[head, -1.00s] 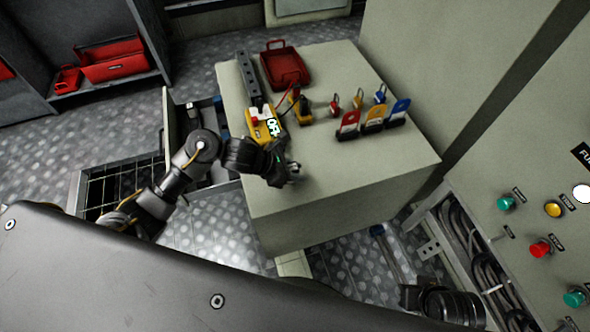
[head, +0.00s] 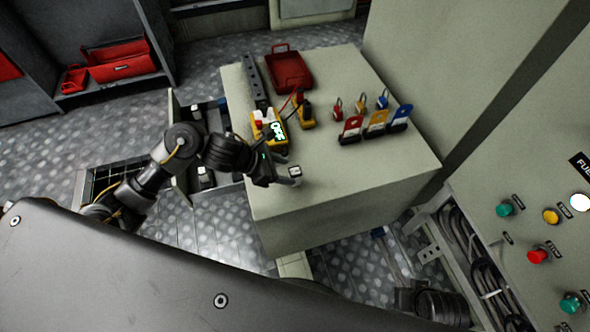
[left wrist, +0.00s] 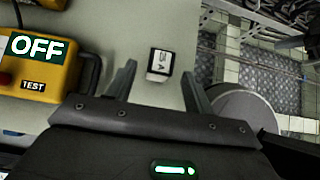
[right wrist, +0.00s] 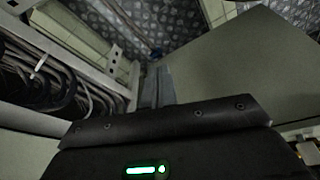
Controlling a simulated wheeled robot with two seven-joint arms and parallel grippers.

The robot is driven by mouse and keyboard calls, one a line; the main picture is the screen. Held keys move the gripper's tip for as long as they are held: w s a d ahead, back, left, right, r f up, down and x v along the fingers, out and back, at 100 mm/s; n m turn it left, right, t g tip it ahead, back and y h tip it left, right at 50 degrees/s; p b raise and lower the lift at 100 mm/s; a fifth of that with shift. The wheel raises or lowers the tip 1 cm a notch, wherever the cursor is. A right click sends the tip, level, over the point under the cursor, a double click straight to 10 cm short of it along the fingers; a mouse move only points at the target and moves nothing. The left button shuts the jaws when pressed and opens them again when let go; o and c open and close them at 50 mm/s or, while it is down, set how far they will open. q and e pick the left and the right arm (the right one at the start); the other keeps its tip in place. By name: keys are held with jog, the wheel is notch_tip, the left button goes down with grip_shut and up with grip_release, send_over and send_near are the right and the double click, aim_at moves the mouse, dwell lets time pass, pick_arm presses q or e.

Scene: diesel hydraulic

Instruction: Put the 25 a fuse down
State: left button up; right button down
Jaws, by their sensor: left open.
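The 25 A fuse (left wrist: 160,64), a small dark block with a white label, lies on the pale cabinet top (head: 350,190) near its left front edge. It also shows in the head view (head: 295,171). My left gripper (head: 282,170) is open, low over the cabinet top. In the left wrist view its two fingers stand apart to either side of the fuse's near end, with visible gaps. My right gripper (right wrist: 158,86) is shut and empty, its fingers together, away beside the cabinet and the control panel.
A yellow tester (head: 269,129) reading OFF stands left of the fuse. An open drawer (head: 205,180) juts out at left. The front right of the top is clear.

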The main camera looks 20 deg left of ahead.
pick_arm(q)
jog(key=v, duration=0.6)
jog(key=shift+p, duration=0.35)
pick_arm(e)
jog(key=shift+s+x, duration=0.2)
jog(key=shift+x, duration=0.95)
